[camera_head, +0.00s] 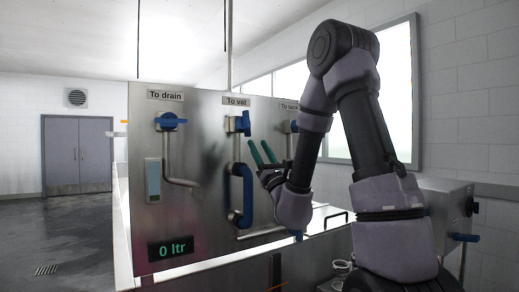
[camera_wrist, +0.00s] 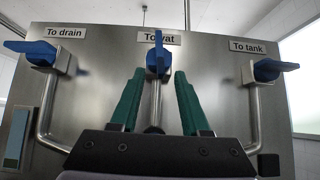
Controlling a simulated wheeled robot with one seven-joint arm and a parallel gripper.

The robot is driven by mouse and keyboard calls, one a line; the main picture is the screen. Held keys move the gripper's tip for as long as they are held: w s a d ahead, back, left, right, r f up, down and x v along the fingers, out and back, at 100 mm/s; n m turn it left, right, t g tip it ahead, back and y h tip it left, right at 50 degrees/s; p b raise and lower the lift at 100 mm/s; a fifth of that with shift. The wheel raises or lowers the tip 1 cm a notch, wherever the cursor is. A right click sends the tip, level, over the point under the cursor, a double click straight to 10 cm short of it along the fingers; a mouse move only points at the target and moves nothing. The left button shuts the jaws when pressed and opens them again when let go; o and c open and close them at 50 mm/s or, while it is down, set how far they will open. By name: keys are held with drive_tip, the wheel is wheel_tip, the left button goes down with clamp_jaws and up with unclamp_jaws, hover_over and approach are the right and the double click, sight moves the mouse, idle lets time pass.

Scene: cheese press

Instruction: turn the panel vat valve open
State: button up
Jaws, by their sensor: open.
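The vat valve (camera_head: 240,123) has a blue handle and sits under the "To vat" label on the steel panel (camera_head: 204,130). In the wrist view its handle (camera_wrist: 158,54) stands upright, while the neighbouring handles lie sideways. My gripper (camera_head: 262,152) is in front of the panel, to the right of and slightly below the vat valve in the head view. In the wrist view its two green fingers (camera_wrist: 160,88) are apart with nothing gripped between them. The vat valve handle appears beyond and between the fingertips, and the pipe below it shows between them.
The drain valve (camera_wrist: 35,53) is at left and the tank valve (camera_wrist: 270,70) at right. A blue curved pipe handle (camera_head: 244,195) is below the vat valve. A display (camera_head: 170,248) reads 0 ltr. A steel box (camera_head: 452,210) stands at right. Floor (camera_head: 60,240) is open at left.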

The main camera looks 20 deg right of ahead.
drive_tip(key=shift+a+y, duration=0.1)
drive_tip(key=shift+y, duration=0.2)
drive_tip(key=s+a+r+n+g+y, duration=0.1)
drive_tip(key=a+r+n+g+y, duration=0.5)
drive_tip(key=a+n+g+y, duration=0.55)
drive_tip(key=s+a+r+n+g+y, duration=0.1)
drive_tip(key=s+a+n+g+y, duration=0.15)
drive_tip(key=n+g, duration=0.6)
drive_tip(key=s+a+r+n+g+y, duration=0.1)
drive_tip(key=s+a+r+n+g, duration=0.15)
drive_tip(key=n+g, duration=0.55)
drive_tip(key=n+t+h, duration=0.7)
drive_tip(key=n+h, duration=0.2)
drive_tip(key=h, duration=1.4)
approach(245, 130)
drive_tip(key=x, duration=0.4)
drive_tip(key=w+x, duration=0.1)
drive_tip(key=x, duration=0.3)
drive_tip(key=shift+w+d, duration=0.1)
